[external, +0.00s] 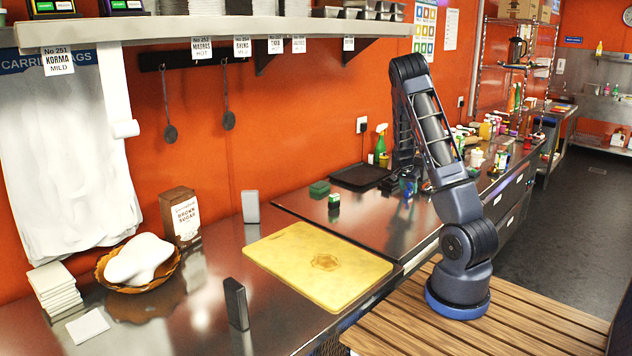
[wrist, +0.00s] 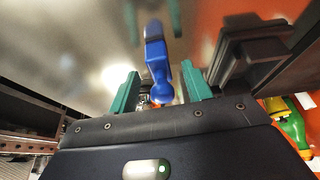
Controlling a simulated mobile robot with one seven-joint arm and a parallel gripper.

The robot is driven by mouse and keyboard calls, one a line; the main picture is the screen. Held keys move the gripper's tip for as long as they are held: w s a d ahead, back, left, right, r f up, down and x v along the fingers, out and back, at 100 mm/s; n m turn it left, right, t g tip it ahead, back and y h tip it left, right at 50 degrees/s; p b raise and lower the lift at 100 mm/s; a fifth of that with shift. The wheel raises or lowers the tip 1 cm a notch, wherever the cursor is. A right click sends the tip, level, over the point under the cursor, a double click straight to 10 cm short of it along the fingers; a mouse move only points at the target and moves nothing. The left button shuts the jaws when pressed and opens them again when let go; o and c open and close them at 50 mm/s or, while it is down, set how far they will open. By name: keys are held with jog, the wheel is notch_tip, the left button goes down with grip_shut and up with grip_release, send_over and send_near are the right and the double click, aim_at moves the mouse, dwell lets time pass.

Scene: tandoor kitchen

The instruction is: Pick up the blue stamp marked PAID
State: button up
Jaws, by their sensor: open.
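A blue stamp (wrist: 157,66) with a knobbed handle stands in the wrist view, its round end between my gripper's two teal fingers (wrist: 160,88). No marking on it is readable. The fingers are apart, with a gap visible beside the stamp; I cannot tell whether either touches it. In the external view my gripper (external: 405,187) is low over the dark steel counter (external: 375,222), right of the black tray. My arm and the small objects around it partly hide the stamp there.
A black tray (external: 360,177) lies left of my gripper, also at right in the wrist view (wrist: 250,50). A green sponge (external: 319,188) and a small green-and-white block (external: 334,201) sit farther left. A spray bottle (external: 381,147) stands behind. A yellow board (external: 318,265) lies in front.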

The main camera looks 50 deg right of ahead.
jog(key=shift+d+f, duration=0.15)
jog(key=shift+f, duration=0.3)
grip_shut()
jog(key=shift+r, duration=0.1)
